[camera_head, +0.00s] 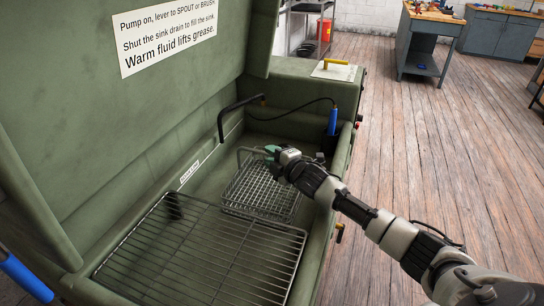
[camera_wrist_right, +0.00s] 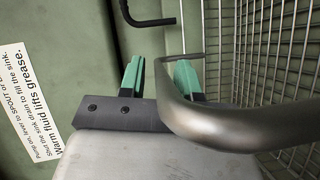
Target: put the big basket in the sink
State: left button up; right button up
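The big basket (camera_head: 262,192) is a grey wire mesh basket with a bent tube handle (camera_head: 240,153). It sits low inside the green parts washer, at the far end of the wire rack. The sink (camera_head: 222,160) is the green basin around and beyond it. My right gripper (camera_head: 271,152) is at the handle, above the basket. In the right wrist view its green fingertips (camera_wrist_right: 158,80) are apart, with the handle (camera_wrist_right: 230,122) crossing between them. A gap shows beside the left-hand finger. Basket mesh (camera_wrist_right: 280,50) fills the right side. My left gripper is not in view.
The wire rack (camera_head: 205,250) covers the near part of the washer. A black spout (camera_head: 222,118) and a blue-handled brush (camera_head: 332,122) on a cable are near the basin's far end. The raised lid (camera_head: 110,120) stands on the left. Wooden floor is clear at right.

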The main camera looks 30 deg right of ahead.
jog(key=shift+p+v, duration=3.4)
jog(key=shift+v, duration=2.65)
jog(key=shift+r, duration=0.1)
